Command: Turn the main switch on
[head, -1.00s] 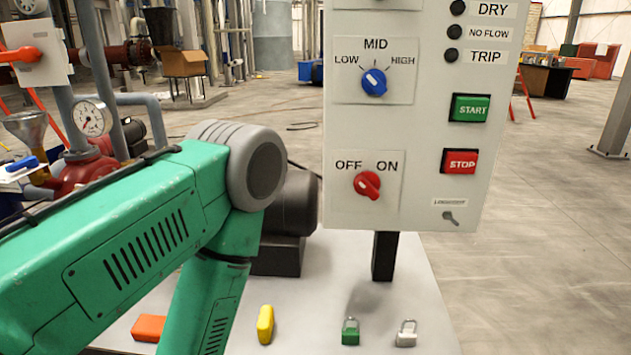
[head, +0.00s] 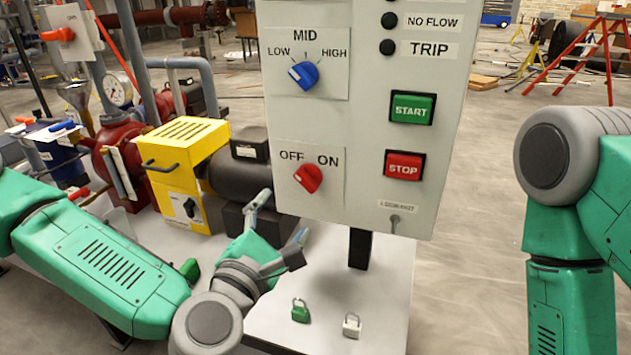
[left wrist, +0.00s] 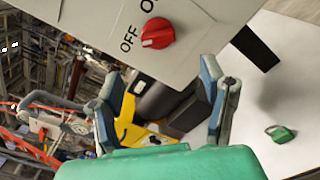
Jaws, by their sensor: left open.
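The main switch is a red rotary knob (head: 308,178) on the grey control panel (head: 350,215), under the OFF and ON labels.
Above the switch is a blue LOW-MID-HIGH knob (head: 303,75); to its right are the green START (head: 411,109) and red STOP (head: 404,166) buttons. A yellow box (head: 187,160) stands left of the panel. Green (head: 300,313) and white (head: 352,326) padlocks lie on the table below.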

